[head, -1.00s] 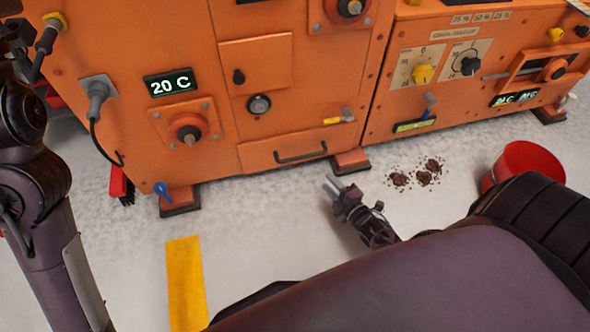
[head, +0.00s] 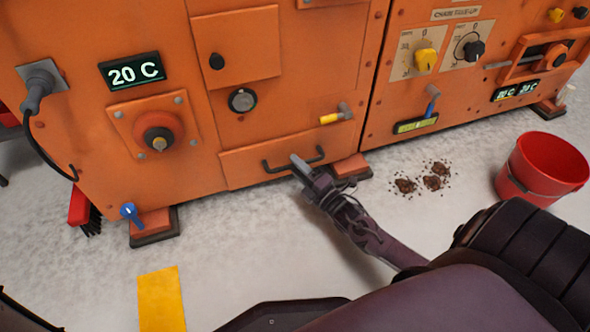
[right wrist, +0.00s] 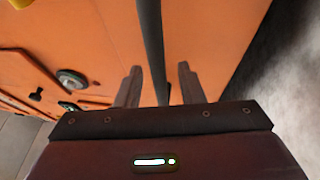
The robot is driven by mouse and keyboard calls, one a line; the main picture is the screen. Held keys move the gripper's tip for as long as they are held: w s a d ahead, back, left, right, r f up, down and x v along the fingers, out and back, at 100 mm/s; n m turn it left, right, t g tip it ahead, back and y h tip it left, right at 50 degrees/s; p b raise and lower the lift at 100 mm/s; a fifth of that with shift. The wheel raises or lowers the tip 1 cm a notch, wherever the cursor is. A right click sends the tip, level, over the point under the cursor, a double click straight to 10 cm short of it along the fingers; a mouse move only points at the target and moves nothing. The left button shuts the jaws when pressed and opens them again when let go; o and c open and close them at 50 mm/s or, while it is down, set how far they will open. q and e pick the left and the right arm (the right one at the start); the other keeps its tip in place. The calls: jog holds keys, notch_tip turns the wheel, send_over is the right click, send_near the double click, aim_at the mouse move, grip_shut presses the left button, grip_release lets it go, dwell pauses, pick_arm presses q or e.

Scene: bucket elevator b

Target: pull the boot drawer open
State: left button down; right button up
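The boot drawer (head: 240,165) is a flat orange front low on the orange machine, and it looks closed. Its dark bar handle (head: 279,169) runs across the front. My right gripper (head: 300,167) is at the handle, its fingertips overlapping the bar's middle in the head view and hiding part of it. In the right wrist view, the two fingers (right wrist: 160,68) stand apart with the dark bar (right wrist: 151,45) between them. A gap shows on both sides of the bar, so the gripper is open around it. My left gripper is not in view.
Orange machine feet (head: 153,222) stand beside the drawer. A yellow-handled lever (head: 332,118) sits above it. Dark spilled clumps (head: 420,181) and a red bucket (head: 543,168) are on the floor to the right. The pale floor (head: 240,235) before the drawer is mostly clear.

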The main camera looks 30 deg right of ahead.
jog(key=shift+w+a+r, duration=0.1)
jog(key=shift+w, duration=0.45)
jog(key=shift+c, duration=0.3)
grip_shut()
jog(key=shift+s, duration=0.1)
